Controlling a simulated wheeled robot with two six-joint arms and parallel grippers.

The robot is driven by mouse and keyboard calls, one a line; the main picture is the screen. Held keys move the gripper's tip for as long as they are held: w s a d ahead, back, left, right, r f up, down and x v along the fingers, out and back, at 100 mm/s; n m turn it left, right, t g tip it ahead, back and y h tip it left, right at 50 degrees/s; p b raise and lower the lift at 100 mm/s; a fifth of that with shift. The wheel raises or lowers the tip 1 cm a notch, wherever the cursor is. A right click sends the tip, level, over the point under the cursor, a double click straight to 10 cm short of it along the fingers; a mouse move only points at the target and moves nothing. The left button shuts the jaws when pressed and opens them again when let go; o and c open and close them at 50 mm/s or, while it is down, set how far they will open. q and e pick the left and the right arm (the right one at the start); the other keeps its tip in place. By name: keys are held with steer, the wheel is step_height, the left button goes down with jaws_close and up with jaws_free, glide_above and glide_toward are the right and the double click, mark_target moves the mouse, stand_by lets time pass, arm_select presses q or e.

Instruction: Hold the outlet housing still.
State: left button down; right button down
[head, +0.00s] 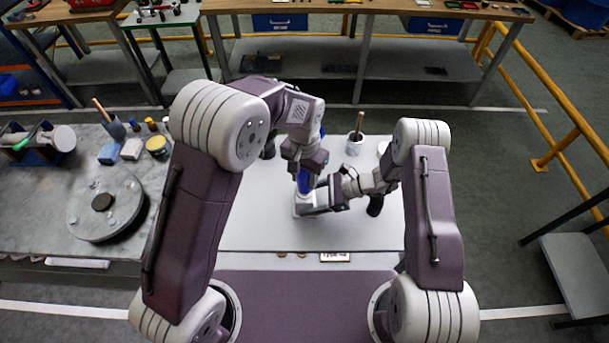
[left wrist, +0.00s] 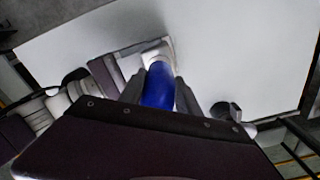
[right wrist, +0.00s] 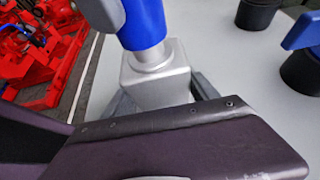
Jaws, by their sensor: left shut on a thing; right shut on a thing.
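The outlet housing, a silver-grey block with a round neck (right wrist: 155,82), stands upright on the pale bench top. My right gripper (right wrist: 165,98) is shut on its lower block from the side; it also shows low over the bench in the head view (head: 314,207). A blue cylindrical piece (right wrist: 140,20) sits upright at the top of the housing's neck. My left gripper (left wrist: 158,92) is shut around this blue piece from above. The blue piece also shows in the head view (head: 304,182). The housing is mostly hidden by my grippers in the head view.
A grey cup with a wooden-handled tool (head: 355,146) stands behind my right gripper. A grey bench on the left carries a round metal flange (head: 105,208), jars and small blocks. The pale bench top (head: 260,228) is clear in front of the grippers.

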mark_target(305, 172)
arm_select(q)
steer(key=shift+f, duration=1)
steer(key=c, duration=0.8)
jaws_free()
steer(key=shift+o, duration=0.2)
steer(key=shift+r, duration=0.1)
step_height(305, 172, up, 12)
